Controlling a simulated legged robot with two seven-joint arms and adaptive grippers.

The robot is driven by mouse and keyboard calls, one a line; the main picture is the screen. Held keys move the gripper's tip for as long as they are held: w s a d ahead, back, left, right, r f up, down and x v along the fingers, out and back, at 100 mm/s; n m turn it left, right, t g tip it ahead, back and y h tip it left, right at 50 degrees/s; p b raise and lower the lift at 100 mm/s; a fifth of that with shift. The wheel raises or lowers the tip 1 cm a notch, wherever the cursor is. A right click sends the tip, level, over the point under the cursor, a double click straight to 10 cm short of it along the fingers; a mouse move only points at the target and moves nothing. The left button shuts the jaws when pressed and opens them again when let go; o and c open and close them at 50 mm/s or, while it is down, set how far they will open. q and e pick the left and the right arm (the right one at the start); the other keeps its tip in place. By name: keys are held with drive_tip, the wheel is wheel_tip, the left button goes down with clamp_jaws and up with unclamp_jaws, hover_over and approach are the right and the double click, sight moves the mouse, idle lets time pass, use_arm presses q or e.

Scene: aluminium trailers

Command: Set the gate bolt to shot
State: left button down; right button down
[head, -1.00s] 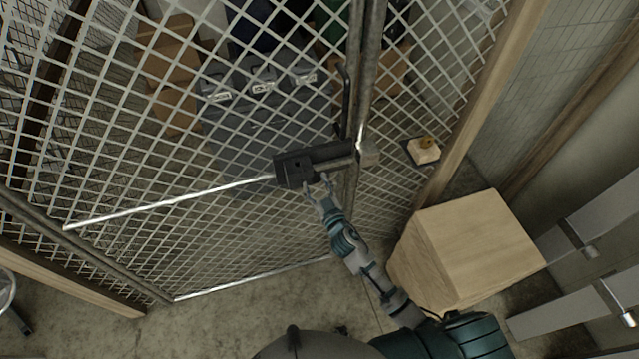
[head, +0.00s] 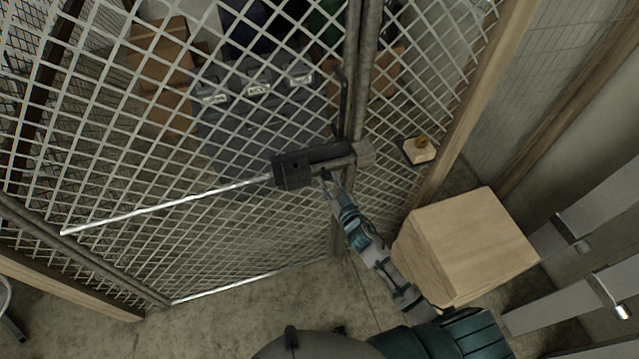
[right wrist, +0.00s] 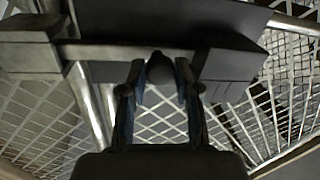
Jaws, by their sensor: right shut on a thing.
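The gate bolt's black housing (head: 292,170) sits on the mesh gate (head: 190,215). Its grey rod (head: 342,162) runs right to a grey block (head: 364,152) by the post. In the right wrist view the rod (right wrist: 105,52) spans between the grey block (right wrist: 28,48) and the dark housing (right wrist: 232,68); how deep it sits in the block cannot be told. My right gripper (head: 327,174) is at the bolt. In the right wrist view, its fingers (right wrist: 160,78) are shut on the dark round bolt knob (right wrist: 160,66). My left gripper is out of view.
A wooden box (head: 470,245) stands on the floor right of my right arm. A small wooden block on a dark plate (head: 420,150) is behind the mesh. Grey cases (head: 255,100) and cardboard boxes (head: 162,60) are behind the gate. Metal ladder-like rails (head: 590,270) are at right.

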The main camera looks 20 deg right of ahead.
drive_tip(key=shift+w+d+r, duration=0.1)
drive_tip(key=shift+d+r, duration=0.1)
drive_tip(key=shift+d, duration=0.75)
drive_tip(key=c, duration=0.8)
unclamp_jaws()
drive_tip(key=shift+w+d+f, duration=0.15)
drive_tip(key=shift+d, duration=0.25)
drive_tip(key=shift+s+a, duration=0.1)
drive_tip(key=shift+s, duration=0.25)
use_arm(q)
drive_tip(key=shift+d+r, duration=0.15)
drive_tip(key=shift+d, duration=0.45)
use_arm(e)
drive_tip(key=s, duration=0.3)
drive_tip(key=s+d, duration=0.1)
drive_tip(key=s, duration=0.3)
drive_tip(key=s+d, duration=0.1)
drive_tip(key=s, duration=0.3)
drive_tip(key=shift+s+d+f, duration=0.1)
drive_tip(key=shift+d+f, duration=0.05)
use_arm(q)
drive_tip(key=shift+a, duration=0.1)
use_arm(e)
drive_tip(key=shift+a, duration=0.2)
